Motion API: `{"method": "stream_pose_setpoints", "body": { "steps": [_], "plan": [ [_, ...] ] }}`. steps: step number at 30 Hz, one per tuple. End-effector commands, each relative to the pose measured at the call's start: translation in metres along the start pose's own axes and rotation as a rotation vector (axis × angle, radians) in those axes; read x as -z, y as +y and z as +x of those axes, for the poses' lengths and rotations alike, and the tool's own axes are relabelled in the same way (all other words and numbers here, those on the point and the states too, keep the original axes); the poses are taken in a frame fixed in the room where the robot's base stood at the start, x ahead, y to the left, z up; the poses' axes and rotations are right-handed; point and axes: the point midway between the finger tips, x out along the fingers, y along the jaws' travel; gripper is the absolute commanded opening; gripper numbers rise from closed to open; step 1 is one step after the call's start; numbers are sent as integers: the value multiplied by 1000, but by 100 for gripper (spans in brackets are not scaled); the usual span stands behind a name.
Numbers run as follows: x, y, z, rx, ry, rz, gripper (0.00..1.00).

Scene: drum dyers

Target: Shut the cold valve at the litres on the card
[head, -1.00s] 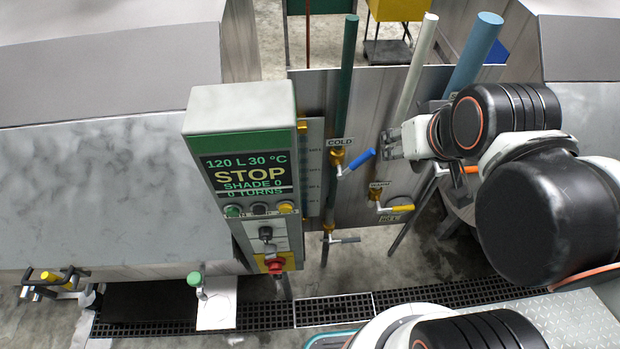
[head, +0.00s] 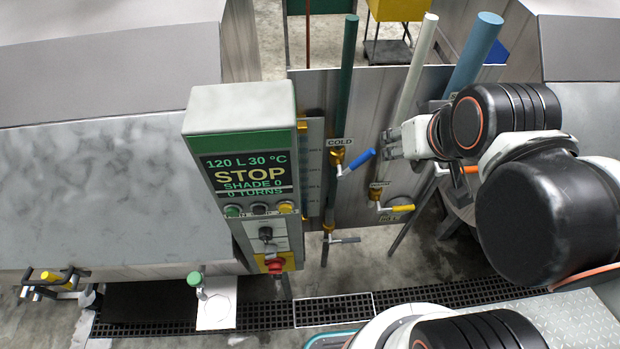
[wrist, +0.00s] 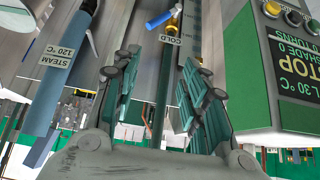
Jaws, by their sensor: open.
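The cold valve has a brass body (head: 337,158) on the green pipe (head: 347,80) under a COLD label (head: 340,142). Its blue lever (head: 357,161) points up and right, across the pipe. My gripper (head: 387,143) is open and empty, just right of the lever tip and apart from it in the head view. In the wrist view my gripper (wrist: 160,65) has its fingers spread, with the blue lever (wrist: 159,20) beyond them. The control box display (head: 246,176) reads 120 L, 30 °C, STOP, SHADE 0, 0 TURNS. I cannot make out a card with litres.
A level gauge (head: 314,165) stands behind the control box (head: 240,110). A yellow lever (head: 397,208) sits lower right. A white pipe (head: 417,62) and a blue steam pipe (head: 473,55) rise beside my gripper. A white sheet (head: 216,312) lies by the floor grating (head: 265,316).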

Motion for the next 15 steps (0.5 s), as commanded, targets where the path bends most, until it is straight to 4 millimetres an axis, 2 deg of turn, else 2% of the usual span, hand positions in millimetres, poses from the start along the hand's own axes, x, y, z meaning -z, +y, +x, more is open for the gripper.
{"method": "stream_pose_setpoints", "body": {
  "steps": [8,11,15],
  "plan": [
    [3,0,4,0,-12,-41,40],
    [10,1,13,3,-42,-138,40],
    [25,2,34,19,-105,-356,40]
  ]
}}
